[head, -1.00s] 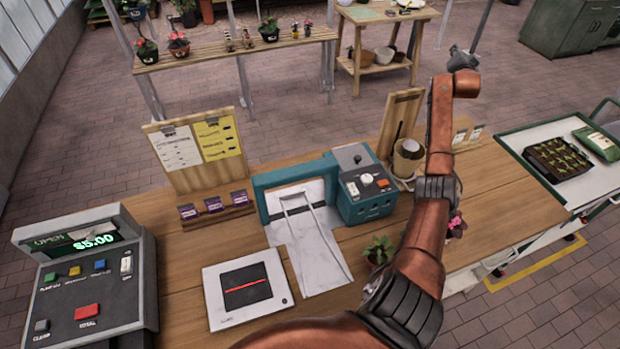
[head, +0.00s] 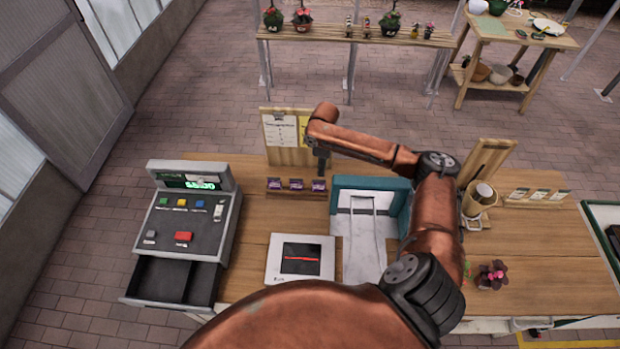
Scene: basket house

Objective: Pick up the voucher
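Small purple cards or packets (head: 297,184) stand in a row on a low wooden rack (head: 290,192) at the back of the counter. They may be the vouchers, but their print is too small to read. My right arm arches across the counter, and my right gripper (head: 320,172) points down just above the rightmost card. The gripper is small and dark here, so I cannot tell whether its fingers are open, shut or touching the card. My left gripper is not in view.
A cash register (head: 188,222) with a pulled-out drawer (head: 168,281) stands at left. A white scanner pad (head: 300,272), a teal-framed machine (head: 350,184) and a notice board (head: 283,155) surround the rack. A potted plant (head: 492,275) is at right.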

